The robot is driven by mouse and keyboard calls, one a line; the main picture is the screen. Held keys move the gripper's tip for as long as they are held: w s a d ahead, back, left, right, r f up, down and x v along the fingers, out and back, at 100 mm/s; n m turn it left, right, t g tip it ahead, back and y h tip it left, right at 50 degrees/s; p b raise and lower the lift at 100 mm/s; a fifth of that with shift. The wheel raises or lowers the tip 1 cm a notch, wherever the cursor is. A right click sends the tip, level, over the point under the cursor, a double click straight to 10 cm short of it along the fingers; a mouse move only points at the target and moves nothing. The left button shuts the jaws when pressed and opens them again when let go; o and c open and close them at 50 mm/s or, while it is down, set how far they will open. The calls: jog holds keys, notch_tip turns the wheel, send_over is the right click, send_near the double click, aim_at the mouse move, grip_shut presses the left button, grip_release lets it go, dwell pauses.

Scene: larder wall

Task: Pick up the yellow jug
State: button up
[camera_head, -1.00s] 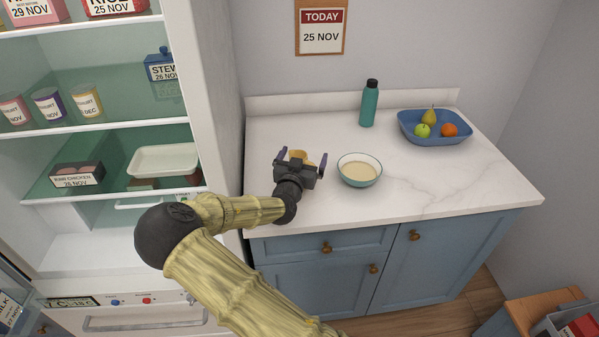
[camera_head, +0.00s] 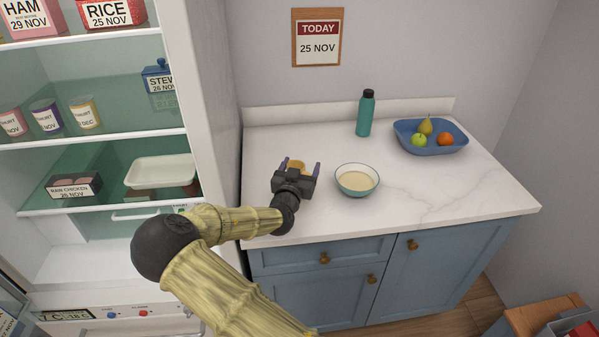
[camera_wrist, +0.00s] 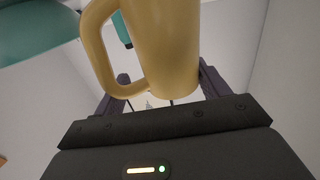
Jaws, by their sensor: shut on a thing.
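The yellow jug (camera_head: 298,164) is mostly hidden behind my gripper in the head view, over the left part of the worktop. In the wrist view the jug (camera_wrist: 172,45) is large, and its handle (camera_wrist: 95,50) sticks out to the left. My gripper (camera_head: 301,168) is shut on the jug, with one purple finger on each side of its body. The jug's top is cut off by the wrist view's upper edge. I cannot tell whether its base touches the worktop.
A bowl of pale food (camera_head: 357,180) stands close to the right of my gripper. A teal bottle (camera_head: 365,115) and a blue tray of fruit (camera_head: 432,149) are further back. The open fridge (camera_head: 212,130) is at left. The worktop's right front (camera_head: 450,200) is clear.

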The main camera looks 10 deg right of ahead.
jog(key=shift+a, duration=0.1)
notch_tip(320, 180, up, 10)
jog(key=shift+b, duration=0.4)
dwell(0.5)
dwell(0.7)
